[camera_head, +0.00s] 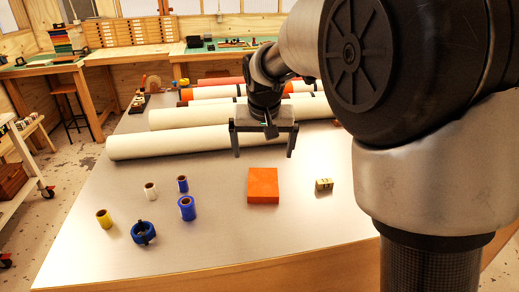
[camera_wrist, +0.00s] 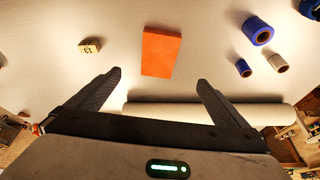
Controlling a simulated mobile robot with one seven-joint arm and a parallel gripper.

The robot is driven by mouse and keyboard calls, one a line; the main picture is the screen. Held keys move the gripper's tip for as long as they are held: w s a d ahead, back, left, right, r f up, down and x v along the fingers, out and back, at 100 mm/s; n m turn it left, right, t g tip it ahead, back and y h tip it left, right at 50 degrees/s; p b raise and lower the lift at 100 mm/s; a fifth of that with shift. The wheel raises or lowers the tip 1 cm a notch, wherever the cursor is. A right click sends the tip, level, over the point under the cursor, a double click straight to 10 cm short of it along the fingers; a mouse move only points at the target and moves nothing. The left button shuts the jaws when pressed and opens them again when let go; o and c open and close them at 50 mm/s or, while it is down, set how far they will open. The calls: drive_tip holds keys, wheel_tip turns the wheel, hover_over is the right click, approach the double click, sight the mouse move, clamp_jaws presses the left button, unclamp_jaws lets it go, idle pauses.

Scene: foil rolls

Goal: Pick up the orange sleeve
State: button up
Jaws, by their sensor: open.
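The orange sleeve (camera_head: 263,186) is a flat, rectangular orange block-like piece lying on the grey table. In the wrist view the orange sleeve (camera_wrist: 161,52) is at the upper middle, beyond the fingertips. My gripper (camera_head: 264,154) is open and empty, held above the table behind the sleeve in the head view. The gripper's two fingers (camera_wrist: 158,78) show spread apart in the wrist view, with the sleeve apart from them. Nothing covers the sleeve in either view.
A small tan block (camera_head: 324,185) lies right of the sleeve. Blue rolls (camera_head: 187,208), a white roll (camera_head: 150,191), a yellow roll (camera_head: 104,219) and a blue ring-shaped thing (camera_head: 143,233) stand to the left. Long white rolls (camera_head: 170,143) lie behind. Bare table surrounds the sleeve.

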sight(263, 181)
drive_tip(key=x, duration=1.2)
drive_tip(key=w+x, duration=0.1)
drive_tip(key=x, duration=0.5)
drive_tip(key=shift+d+r, duration=0.15)
drive_tip(key=c, duration=1.1)
